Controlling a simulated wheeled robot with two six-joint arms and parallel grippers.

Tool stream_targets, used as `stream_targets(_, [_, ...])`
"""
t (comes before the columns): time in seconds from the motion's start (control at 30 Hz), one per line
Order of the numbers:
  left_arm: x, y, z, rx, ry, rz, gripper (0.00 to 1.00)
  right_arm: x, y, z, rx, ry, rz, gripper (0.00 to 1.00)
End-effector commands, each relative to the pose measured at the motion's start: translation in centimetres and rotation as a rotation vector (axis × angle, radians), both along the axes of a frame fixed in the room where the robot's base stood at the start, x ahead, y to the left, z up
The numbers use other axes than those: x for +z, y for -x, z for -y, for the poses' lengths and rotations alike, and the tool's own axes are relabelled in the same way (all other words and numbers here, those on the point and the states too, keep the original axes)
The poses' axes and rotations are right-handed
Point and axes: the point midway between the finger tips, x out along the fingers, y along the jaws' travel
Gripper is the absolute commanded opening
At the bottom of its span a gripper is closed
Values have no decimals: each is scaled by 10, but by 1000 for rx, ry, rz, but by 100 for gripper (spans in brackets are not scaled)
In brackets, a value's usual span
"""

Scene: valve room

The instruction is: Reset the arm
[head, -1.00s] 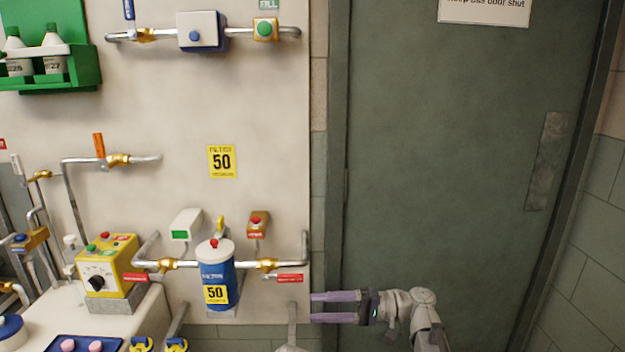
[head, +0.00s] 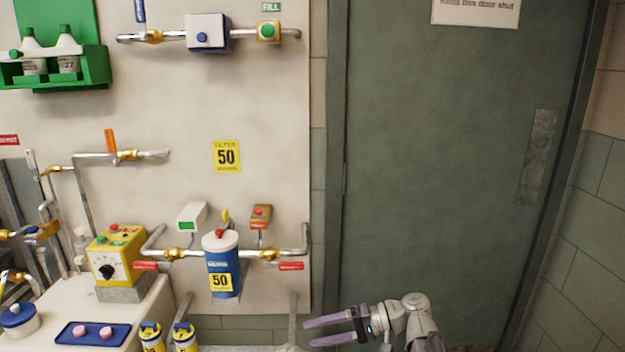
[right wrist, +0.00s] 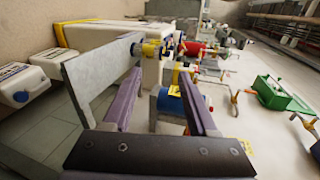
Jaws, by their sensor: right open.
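My right gripper (head: 334,332) is open with its two purple fingers pointing left, low in front of the grey-green door. It is to the right of and below the blue filter canister (head: 222,262) and apart from it. In the right wrist view the purple fingers (right wrist: 160,105) are spread, with nothing clearly held between them. My right arm comes in from the bottom right of the head view. My left gripper does not show in the head view.
The door (head: 440,150) fills the right side. A wall panel (head: 240,110) carries pipes and valves. A yellow control box (head: 118,252) stands on a white bench (head: 60,305) with a blue tray (head: 70,335). A green bottle rack (head: 95,68) hangs upper left.

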Motion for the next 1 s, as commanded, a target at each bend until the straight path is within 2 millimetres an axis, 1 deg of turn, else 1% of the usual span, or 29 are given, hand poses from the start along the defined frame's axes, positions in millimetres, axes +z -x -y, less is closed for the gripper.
stream_targets(0.03, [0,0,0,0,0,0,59,-9,5,0,-2,45,-3,59])
stream_targets(0.17, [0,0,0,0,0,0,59,-40,15,4,-11,194,-9,59])
stream_targets(0.27, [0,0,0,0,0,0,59,-68,25,13,-17,342,-10,59])
stream_targets(0.37, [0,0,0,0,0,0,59,-101,38,32,-25,541,-3,59])
stream_targets(0.4, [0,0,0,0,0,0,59,-114,44,42,-27,628,3,59])
stream_targets(0.5, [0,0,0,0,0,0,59,-137,54,69,-31,818,20,59])
stream_targets(0.6, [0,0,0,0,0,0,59,-151,61,95,-34,975,41,59])
stream_targets(0.7, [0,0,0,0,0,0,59,-158,67,118,-34,1112,64,59])
stream_targets(0.87, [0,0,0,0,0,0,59,-162,74,153,-32,1304,101,59])
stream_targets(0.9, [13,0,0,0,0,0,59,-149,74,152,-22,1316,108,59])
stream_targets(1.0, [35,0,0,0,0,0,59,-128,77,140,9,1317,114,59])
